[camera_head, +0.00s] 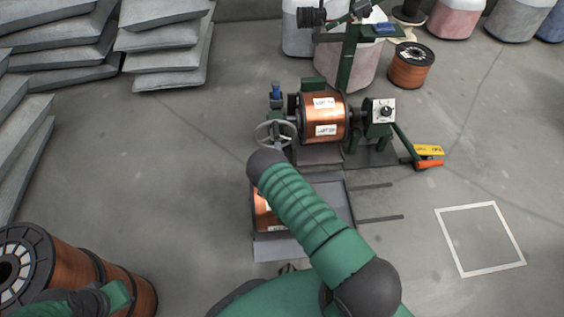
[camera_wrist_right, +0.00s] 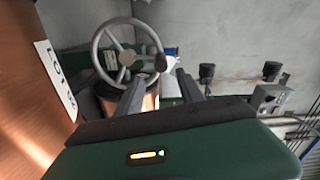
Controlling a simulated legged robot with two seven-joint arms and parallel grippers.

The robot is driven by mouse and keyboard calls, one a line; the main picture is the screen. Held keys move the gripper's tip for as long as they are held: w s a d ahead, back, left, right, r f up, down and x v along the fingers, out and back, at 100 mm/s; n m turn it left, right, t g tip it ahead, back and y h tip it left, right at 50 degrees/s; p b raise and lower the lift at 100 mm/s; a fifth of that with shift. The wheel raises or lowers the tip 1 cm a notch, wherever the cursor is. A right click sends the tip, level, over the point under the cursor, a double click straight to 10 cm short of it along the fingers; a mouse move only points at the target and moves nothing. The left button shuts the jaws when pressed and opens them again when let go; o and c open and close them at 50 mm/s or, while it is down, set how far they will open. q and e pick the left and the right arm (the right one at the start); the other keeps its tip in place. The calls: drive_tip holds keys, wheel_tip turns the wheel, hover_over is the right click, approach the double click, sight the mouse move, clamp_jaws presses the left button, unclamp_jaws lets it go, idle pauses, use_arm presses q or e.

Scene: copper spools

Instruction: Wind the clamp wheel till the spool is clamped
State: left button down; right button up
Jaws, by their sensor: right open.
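The spoked grey clamp wheel (camera_head: 266,134) is at the machine's left end. In the wrist view the clamp wheel (camera_wrist_right: 99,56) stands ahead of my right gripper (camera_wrist_right: 158,78), with its dark handle knob (camera_wrist_right: 160,62) near the gap between the fingers. The fingers are apart, and I see nothing held. In the head view my right arm reaches to just below the wheel and hides the gripper. Whether the spool is clamped cannot be told.
Another copper spool (camera_head: 262,212) lies on a grey cradle (camera_head: 284,247), partly behind my right arm. A large spool (camera_head: 70,262) is at bottom left, a small one (camera_head: 409,66) at back right. Grey sacks (camera_head: 165,45) are stacked at upper left. Floor at right is clear around a white square (camera_head: 480,238).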

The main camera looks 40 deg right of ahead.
drive_tip(key=p+v, duration=0.2)
drive_tip(key=v, duration=0.5)
drive_tip(key=shift+s, duration=0.2)
use_arm(q)
drive_tip(key=v, duration=0.3)
drive_tip(key=shift+w+r, duration=0.15)
drive_tip(key=shift+w, duration=0.2)
use_arm(e)
drive_tip(key=shift+s+a, duration=0.15)
